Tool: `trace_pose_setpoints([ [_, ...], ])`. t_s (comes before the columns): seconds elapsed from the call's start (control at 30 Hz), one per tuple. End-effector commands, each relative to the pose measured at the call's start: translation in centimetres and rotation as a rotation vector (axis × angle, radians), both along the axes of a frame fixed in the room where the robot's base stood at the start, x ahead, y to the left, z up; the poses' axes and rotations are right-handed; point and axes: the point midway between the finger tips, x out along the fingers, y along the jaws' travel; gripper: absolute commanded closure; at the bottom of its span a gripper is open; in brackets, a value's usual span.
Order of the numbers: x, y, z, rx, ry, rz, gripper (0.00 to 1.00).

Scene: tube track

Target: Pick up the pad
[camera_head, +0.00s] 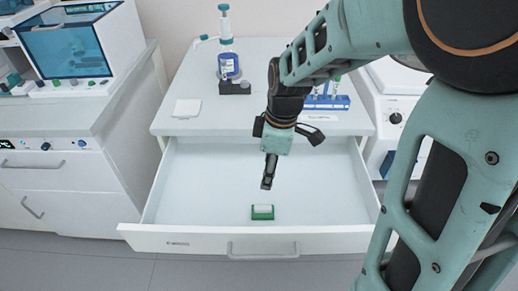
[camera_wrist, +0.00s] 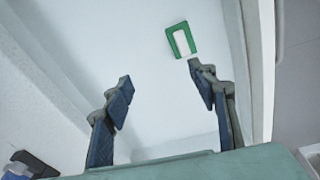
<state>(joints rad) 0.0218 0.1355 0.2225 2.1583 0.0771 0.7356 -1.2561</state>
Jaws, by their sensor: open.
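A small green block with a white top (camera_head: 262,212) lies in the open drawer near its front wall. In the wrist view it shows as a green frame around a white middle (camera_wrist: 181,40), beyond the right fingertip. A flat white square (camera_head: 186,108) lies on the cabinet top at the left. I cannot tell from its look which of the two is the pad. My gripper (camera_head: 267,184) points down over the drawer, behind and above the green block. In the wrist view my gripper's two dark fingers (camera_wrist: 160,76) stand wide apart with nothing between them.
The open drawer (camera_head: 190,195) is otherwise empty, with raised walls around it. On the cabinet top stand a blue bottle with a dispenser (camera_head: 228,65) and a blue tube rack (camera_head: 328,102). White machines flank the cabinet on both sides.

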Motion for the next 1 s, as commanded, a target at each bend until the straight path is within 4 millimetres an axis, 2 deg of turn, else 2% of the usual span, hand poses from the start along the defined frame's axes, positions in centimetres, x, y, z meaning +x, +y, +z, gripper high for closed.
trace_pose_setpoints([
  [0.03,-1.2,0.0,-1.1,0.003,0.029,0.042,0.47],
  [0.1,-2.5,0.1,-1.9,0.006,0.058,0.094,0.47],
  [0.23,-3.6,0.4,-3.0,0.012,0.082,0.141,0.47],
  [0.5,-3.6,0.9,-7.1,0.011,0.083,0.145,0.47],
  [0.73,-3.6,1.0,-8.9,0.011,0.082,0.144,0.47],
  [1.0,-3.7,1.3,-12.7,0.010,0.082,0.145,0.47],
])
